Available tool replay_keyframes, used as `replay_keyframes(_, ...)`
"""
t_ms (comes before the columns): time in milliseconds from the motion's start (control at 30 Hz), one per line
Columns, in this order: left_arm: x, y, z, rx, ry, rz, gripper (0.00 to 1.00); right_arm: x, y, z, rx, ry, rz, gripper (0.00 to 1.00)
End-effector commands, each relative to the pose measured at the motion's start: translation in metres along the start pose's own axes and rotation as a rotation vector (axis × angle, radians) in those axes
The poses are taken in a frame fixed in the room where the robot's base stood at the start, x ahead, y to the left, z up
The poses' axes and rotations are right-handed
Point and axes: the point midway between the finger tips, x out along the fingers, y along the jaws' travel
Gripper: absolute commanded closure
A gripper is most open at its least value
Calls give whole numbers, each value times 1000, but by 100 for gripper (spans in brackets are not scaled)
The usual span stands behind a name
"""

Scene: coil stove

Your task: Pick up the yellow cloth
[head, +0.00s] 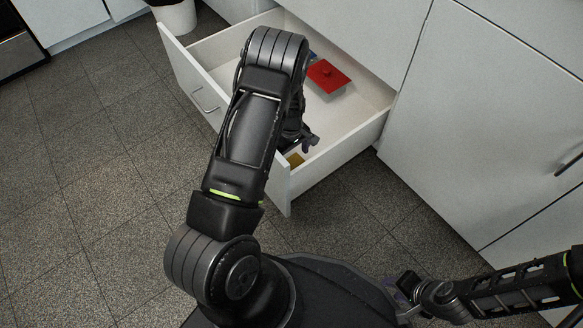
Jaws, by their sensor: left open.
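A small patch of the yellow cloth (295,160) shows at the front inner corner of the open drawer (345,150). The rest of it is hidden behind my left arm and the drawer front. My left gripper (304,146) reaches down into the drawer, just above and beside the yellow patch. It is open. My arm covers part of the gripper, and I cannot tell whether it touches the cloth.
A red flat object (327,75) lies further back in the drawer, with a bit of something blue beside it. White cabinets (475,110) stand behind and to the right. A white bin (177,17) stands at the top left. The tiled floor (95,180) at left is clear.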

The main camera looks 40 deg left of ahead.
Motion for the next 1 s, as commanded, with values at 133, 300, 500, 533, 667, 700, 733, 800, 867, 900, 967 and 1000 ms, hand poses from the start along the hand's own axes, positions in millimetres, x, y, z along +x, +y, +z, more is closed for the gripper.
replay_keyframes(133, 21, 0, 2, 0, -1, -2, 0, 15, 5, -1, 1, 5, 0, 64)
replay_keyframes(300, 45, 1, 2, 0, -1, -2, 0, 27, 9, -2, 2, 10, -1, 64)
replay_keyframes(500, 51, 2, 2, 0, 0, 0, 0, 28, 9, -4, 3, 10, -3, 64)
replay_keyframes(533, 51, 2, 2, 0, 0, 0, 0, 28, 9, -3, 3, 10, -3, 64)
replay_keyframes(667, 51, 1, 2, 0, 0, 0, 0, 27, 9, -3, 3, 10, -3, 64)
replay_keyframes(700, 51, 1, 2, 0, 0, 0, 0, 27, 9, -3, 3, 10, -3, 64)
replay_keyframes(733, 51, 1, 2, 0, 0, 0, 0, 27, 9, -3, 3, 10, -3, 64)
replay_keyframes(800, 51, 1, 2, 0, 0, 0, 0, 27, 9, -3, 3, 10, -3, 64)
replay_keyframes(867, 51, 1, 2, 0, 0, 0, 0, 28, 9, -3, 3, 10, -3, 64)
replay_keyframes(900, 51, 1, 2, 0, 0, 0, 0, 28, 9, -3, 3, 10, -3, 64)
replay_keyframes(967, 51, 1, 2, 0, 0, 0, 0, 28, 9, -3, 3, 10, -3, 64)
replay_keyframes(1000, 51, 1, 2, 0, 0, 0, 0, 28, 9, -3, 3, 9, -3, 64)
